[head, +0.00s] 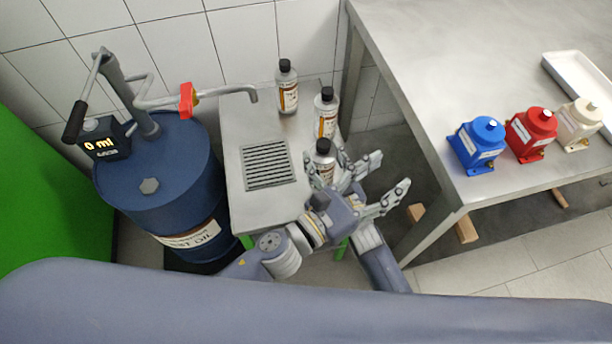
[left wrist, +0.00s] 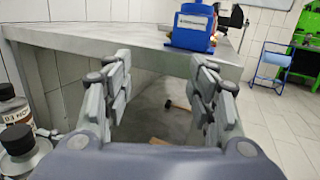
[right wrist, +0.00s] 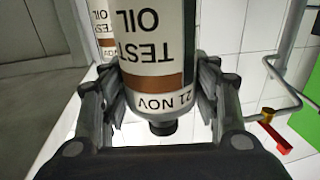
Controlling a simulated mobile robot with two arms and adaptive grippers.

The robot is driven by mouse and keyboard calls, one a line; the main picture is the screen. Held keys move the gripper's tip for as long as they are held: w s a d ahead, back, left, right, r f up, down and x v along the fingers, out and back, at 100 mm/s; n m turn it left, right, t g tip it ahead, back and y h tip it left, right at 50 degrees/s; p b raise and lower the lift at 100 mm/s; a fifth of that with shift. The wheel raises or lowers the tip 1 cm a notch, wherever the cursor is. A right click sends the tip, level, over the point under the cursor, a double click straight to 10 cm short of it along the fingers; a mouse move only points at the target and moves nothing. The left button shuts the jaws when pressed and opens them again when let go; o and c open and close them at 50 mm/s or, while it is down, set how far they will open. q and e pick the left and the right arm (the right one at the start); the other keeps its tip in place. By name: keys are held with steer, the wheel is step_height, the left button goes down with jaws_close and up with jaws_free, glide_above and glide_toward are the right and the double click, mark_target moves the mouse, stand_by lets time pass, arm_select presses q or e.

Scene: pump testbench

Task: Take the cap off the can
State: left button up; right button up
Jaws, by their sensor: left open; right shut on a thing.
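My right gripper (head: 324,174) is shut around the nearest oil can (head: 326,168), at the front right of the steel stand. The can is silver, with a white and brown label and a black cap (head: 323,146) on top. In the right wrist view the can (right wrist: 152,55) appears upside down between the fingers (right wrist: 158,85), with its cap (right wrist: 163,128) on. My left gripper (head: 390,172) is open and empty, right of the can. In the left wrist view its spread fingers (left wrist: 162,68) point at the table, and a capped can (left wrist: 22,158) shows at lower left.
Two more capped cans (head: 287,90) (head: 326,115) stand behind on the steel stand (head: 230,150), which has a drain grate. A blue oil drum (head: 150,190) with a pump and spout is at left. A steel table (head: 440,60) at right carries blue, red and white pumps.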

mark_target(324, 141)
arm_select(q)
steer(key=w+a+f+n+t+y, duration=0.1)
steer(key=a+f+n+t+y, duration=0.15)
steer(key=a+y, duration=0.35)
steer(key=w+a+f+n+t+y, duration=0.1)
steer(key=a+f+n+y, duration=0.3)
steer(key=a, duration=0.4)
steer(key=shift+g, duration=0.25)
steer(key=x, duration=1.2)
steer(key=shift+w+a, duration=0.25)
steer(key=shift+a, duration=0.05)
steer(key=shift+f, duration=0.1)
jaws_close()
steer(key=shift+r, duration=0.25)
steer(key=shift+r, duration=0.9)
